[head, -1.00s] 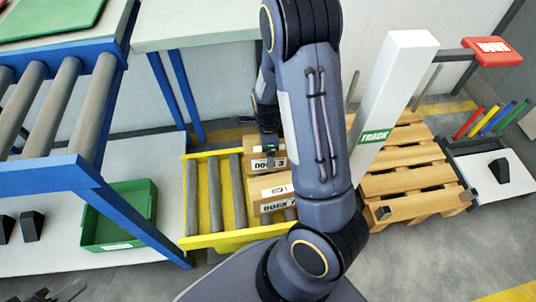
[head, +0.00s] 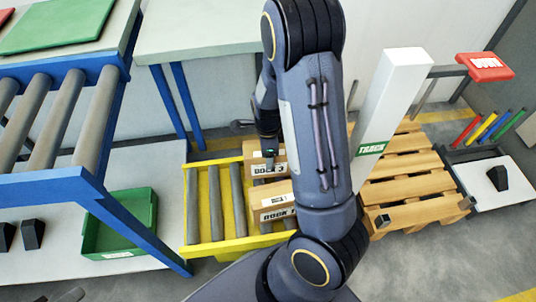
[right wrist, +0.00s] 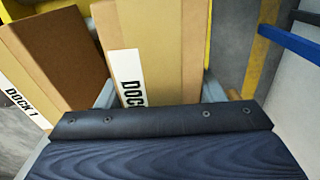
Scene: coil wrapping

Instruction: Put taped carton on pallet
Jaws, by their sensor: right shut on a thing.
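My right gripper (head: 268,148) is shut on the DOCK 3 carton (head: 268,163), a brown box at the back of the yellow roller conveyor (head: 188,205). In the right wrist view the grey fingers stand on either side of this carton (right wrist: 165,60), whose white label is partly cut off. The DOCK 1 carton (head: 272,190) sits just in front of it and also shows at left in the right wrist view (right wrist: 55,55). The wooden pallet (head: 405,180) stands right of my arm; its visible slats are bare. My left gripper is not in view.
A white post marked TRACK (head: 395,95) stands between my right arm and the pallet. A blue-framed roller table (head: 60,190) and a green bin (head: 118,225) are at left.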

